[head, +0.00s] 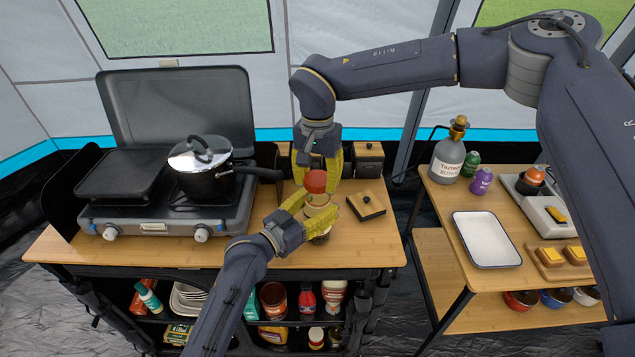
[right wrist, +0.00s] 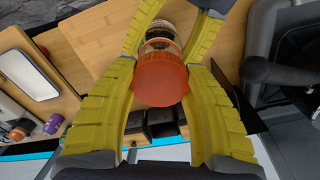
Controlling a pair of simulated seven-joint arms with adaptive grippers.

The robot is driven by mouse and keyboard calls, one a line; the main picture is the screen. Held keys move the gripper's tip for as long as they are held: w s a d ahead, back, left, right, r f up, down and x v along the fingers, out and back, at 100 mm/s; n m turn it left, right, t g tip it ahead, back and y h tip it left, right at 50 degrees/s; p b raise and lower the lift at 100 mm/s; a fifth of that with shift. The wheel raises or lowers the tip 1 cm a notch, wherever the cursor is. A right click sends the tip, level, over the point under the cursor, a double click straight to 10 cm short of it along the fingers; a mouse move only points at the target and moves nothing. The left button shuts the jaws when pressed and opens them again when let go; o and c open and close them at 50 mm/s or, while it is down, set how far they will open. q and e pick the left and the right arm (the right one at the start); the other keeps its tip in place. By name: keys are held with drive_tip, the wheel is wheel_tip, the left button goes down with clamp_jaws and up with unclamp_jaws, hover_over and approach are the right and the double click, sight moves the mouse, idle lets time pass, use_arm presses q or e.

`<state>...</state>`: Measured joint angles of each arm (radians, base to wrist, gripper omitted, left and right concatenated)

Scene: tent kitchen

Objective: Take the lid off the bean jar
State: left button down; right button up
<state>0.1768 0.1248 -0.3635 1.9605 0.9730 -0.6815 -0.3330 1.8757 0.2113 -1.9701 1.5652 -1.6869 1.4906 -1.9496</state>
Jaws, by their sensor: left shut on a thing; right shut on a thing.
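The bean jar (head: 318,211) stands upright near the front right of the wooden counter, with its red lid (head: 316,182) at its top. My left gripper (head: 320,205) is shut around the jar's glass body from the lower left and hides much of it. My right gripper (head: 317,178) comes down from above and is shut on the lid's sides. In the right wrist view the orange-red lid (right wrist: 160,80) lies between the yellow fingers, with the glass jar (right wrist: 160,45) right beyond it. I cannot tell whether a small gap lies between lid and jar.
A white tray (head: 486,240) lies on the right table.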

drive_tip(key=shift+r, duration=1.45)
use_arm(q)
drive_tip(key=shift+c, duration=1.1)
unclamp_jaws()
drive_tip(key=shift+s+a, duration=0.1)
